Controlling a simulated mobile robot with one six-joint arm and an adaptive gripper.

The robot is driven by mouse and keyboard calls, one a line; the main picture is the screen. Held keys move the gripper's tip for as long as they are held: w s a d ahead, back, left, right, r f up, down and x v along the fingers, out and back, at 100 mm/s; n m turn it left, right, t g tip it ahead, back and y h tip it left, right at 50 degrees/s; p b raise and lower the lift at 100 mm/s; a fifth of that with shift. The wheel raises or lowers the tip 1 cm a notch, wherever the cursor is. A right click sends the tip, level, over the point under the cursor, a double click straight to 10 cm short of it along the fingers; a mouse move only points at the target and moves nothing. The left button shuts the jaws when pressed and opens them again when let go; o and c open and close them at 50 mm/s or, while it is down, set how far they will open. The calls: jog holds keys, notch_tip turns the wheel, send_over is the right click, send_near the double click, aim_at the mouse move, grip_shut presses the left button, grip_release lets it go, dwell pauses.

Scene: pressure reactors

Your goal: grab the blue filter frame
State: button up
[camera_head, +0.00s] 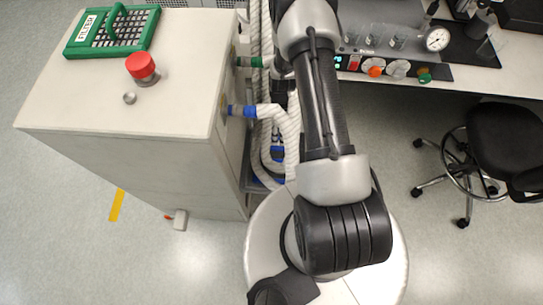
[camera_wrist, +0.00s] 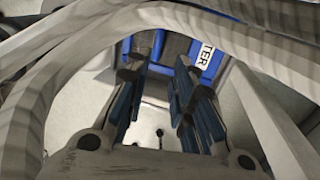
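The blue filter frame (camera_wrist: 207,58) shows at the top of the wrist view, with part of a white label reading "TER". Pale ribbed hoses cross in front of it and hide much of it. My gripper (camera_wrist: 160,78) is open, its two dark fingers apart and pointing toward the frame. The right finger overlaps the frame in the picture; I cannot tell whether they touch. Nothing shows held between the fingers. In the head view the gripper is hidden behind my arm and the hoses; small blue parts show low behind the hoses, but I cannot tell what they are.
A white cabinet (camera_head: 130,110) stands at left, with a green filter frame (camera_head: 112,32) and a red button (camera_head: 141,66) on top. White hoses (camera_head: 292,130) with blue and green fittings run beside it. A bench (camera_head: 470,83) and black stool (camera_head: 505,140) are at right.

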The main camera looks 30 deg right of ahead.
aim_at(278, 160)
jog(key=s+f+b, duration=0.1)
jog(key=f, duration=0.4)
jog(key=a+f+b, duration=0.1)
jog(key=f+b, duration=0.1)
jog(key=f, duration=0.3)
jog(key=s+f+b, duration=0.1)
jog(key=f, duration=0.4)
jog(key=shift+s+a+f+b, duration=0.15)
jog(key=shift+s+a+b, duration=0.2)
jog(key=shift+a+b, duration=0.05)
jog(key=shift+c, duration=0.4)
grip_shut()
